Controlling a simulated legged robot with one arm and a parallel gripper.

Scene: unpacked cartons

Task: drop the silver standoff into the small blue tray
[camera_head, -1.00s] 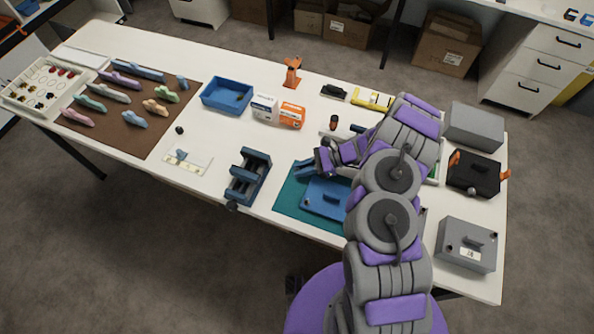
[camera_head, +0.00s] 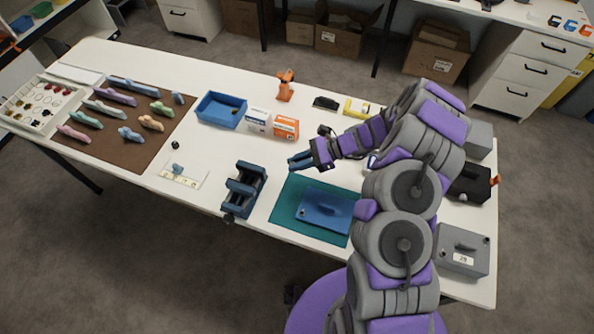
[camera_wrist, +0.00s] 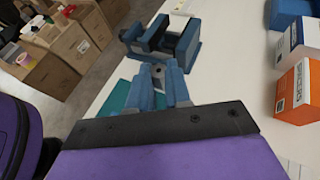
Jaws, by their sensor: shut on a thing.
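The small blue tray (camera_head: 221,110) sits on the table left of the white and orange boxes. A dark bit shows inside it. A blue tray corner also shows at the upper right of the wrist view (camera_wrist: 290,13). My gripper (camera_head: 293,162) is above the table near the green mat, to the right of the tray and nearer the front edge. In the wrist view its blue fingers (camera_wrist: 160,72) are closed on a small grey piece with a dark spot, which looks like the silver standoff (camera_wrist: 158,74). The fingers hide most of it.
A blue vise-like fixture (camera_head: 244,190) stands left of the green mat (camera_head: 285,212), which carries a blue plate (camera_head: 326,207). The white box (camera_head: 259,121) and orange box (camera_head: 286,127) stand between my gripper and the tray. An orange clamp (camera_head: 285,85) stands behind.

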